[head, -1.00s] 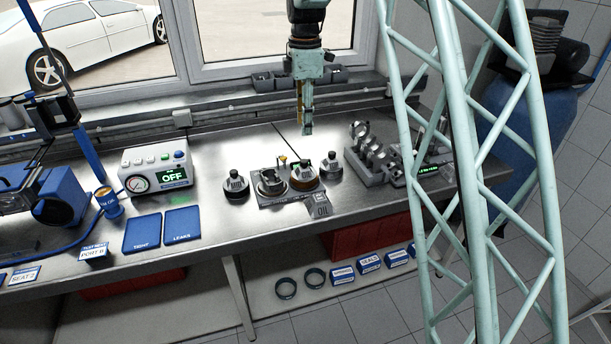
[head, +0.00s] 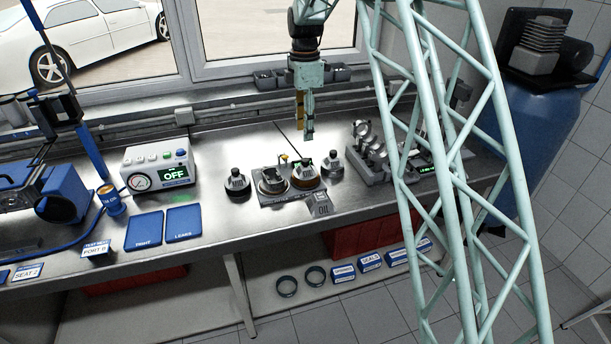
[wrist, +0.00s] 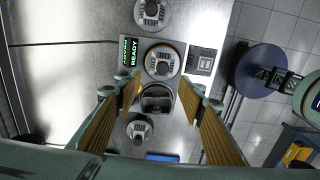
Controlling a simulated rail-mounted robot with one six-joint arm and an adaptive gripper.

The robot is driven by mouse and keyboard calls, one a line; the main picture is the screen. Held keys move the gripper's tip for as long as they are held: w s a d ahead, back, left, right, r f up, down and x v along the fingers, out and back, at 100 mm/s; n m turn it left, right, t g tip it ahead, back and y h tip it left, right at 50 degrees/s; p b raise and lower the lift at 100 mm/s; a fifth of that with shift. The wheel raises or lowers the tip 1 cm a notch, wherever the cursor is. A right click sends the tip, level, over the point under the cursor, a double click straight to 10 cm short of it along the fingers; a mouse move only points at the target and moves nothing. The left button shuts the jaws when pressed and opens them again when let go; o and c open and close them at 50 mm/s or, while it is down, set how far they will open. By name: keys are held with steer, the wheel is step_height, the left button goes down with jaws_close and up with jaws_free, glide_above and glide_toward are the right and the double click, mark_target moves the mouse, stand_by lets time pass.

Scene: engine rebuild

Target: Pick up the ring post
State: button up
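Several small posts with dark knobs on round bases stand on the bench; I cannot tell for sure which is the ring post. One post (head: 237,184) stands left of the grey plate (head: 268,202), one (head: 333,164) right of it, and one (head: 306,174) sits on the plate's right half. In the wrist view the right post (wrist: 151,13) reads "TOP"; the plate's post (wrist: 162,62) and left post (wrist: 140,129) are hard to read. A metal cup (wrist: 155,98) sits on the plate. My gripper (head: 305,135) is open and empty, pointing down above and behind the plate.
A small "OIL" block (head: 321,205) stands before the plate. A fixture with metal parts (head: 372,160) is at the right. The "OFF" gauge box (head: 157,172) and blue pads (head: 144,231) lie left. A green lattice structure (head: 440,170) crosses the right of the head view.

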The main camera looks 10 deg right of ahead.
mark_target(306, 159)
step_height(306, 159, down, 8)
steer(key=shift+f, duration=0.15)
stand_by(0.4)
stand_by(0.3)
steer(key=shift+s+f, duration=0.15)
steer(key=shift+f, duration=1.15)
steer(key=shift+s+f, duration=0.15)
steer(key=shift+f, duration=1.15)
steer(key=shift+c, duration=0.3)
jaws_close()
